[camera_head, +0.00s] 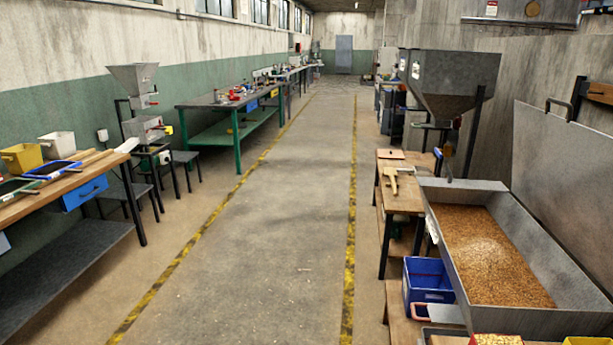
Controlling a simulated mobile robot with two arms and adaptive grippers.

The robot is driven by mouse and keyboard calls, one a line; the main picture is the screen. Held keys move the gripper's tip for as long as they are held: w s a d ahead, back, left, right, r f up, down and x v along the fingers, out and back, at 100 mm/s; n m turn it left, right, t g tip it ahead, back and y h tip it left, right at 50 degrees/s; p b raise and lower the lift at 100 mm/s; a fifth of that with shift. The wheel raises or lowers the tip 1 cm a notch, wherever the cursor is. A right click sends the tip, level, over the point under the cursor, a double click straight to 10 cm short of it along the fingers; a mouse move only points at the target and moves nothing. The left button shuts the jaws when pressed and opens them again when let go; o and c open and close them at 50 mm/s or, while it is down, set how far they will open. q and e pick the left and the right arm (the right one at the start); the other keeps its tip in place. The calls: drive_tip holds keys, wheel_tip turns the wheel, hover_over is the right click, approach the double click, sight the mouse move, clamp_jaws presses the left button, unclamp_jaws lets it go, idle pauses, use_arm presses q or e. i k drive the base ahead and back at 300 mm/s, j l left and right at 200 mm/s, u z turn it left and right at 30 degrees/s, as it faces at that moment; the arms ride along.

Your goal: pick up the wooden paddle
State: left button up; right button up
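A light wooden tool with a short crosspiece and a handle (393,178) lies on the small wooden table (411,203) at the right, beside the metal trough. It may be the wooden paddle, but I cannot tell for certain at this size. A flat wooden piece (390,155) lies at the far end of the same table. The steel trough (560,270) holds a wide bed of brown grain (490,275) with a paler patch in its middle. Neither of my grippers is in view.
A blue crate (428,281) stands beside the trough, below table height. A grey hopper (447,82) stands behind the trough. A workbench (60,205) with bins and trays runs along the left. The concrete aisle (270,230) between yellow lines is clear.

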sight(390, 171)
drive_tip(key=i+j+u, duration=0.25)
drive_tip(key=i, duration=0.25)
drive_tip(key=i+j+u, duration=0.2)
drive_tip(key=i, duration=0.35)
drive_tip(key=i+l+z, duration=0.15)
drive_tip(key=i+z, duration=0.25)
drive_tip(key=i, duration=0.45)
drive_tip(key=i+j+z, duration=0.1)
drive_tip(key=i+z, duration=0.35)
drive_tip(key=i, duration=3.8)
drive_tip(key=i+z, duration=0.15)
drive_tip(key=i, duration=0.4)
drive_tip(key=i+z, duration=0.15)
drive_tip(key=i, duration=0.4)
drive_tip(key=i+j+z, duration=0.15)
drive_tip(key=i, duration=0.4)
drive_tip(key=i+z, duration=0.1)
drive_tip(key=z, duration=0.75)
drive_tip(key=i+j+z, duration=0.1)
drive_tip(key=z, duration=0.3)
drive_tip(key=j+z, duration=0.1)
drive_tip(key=z, duration=2.95)
drive_tip(key=j, duration=0.1)
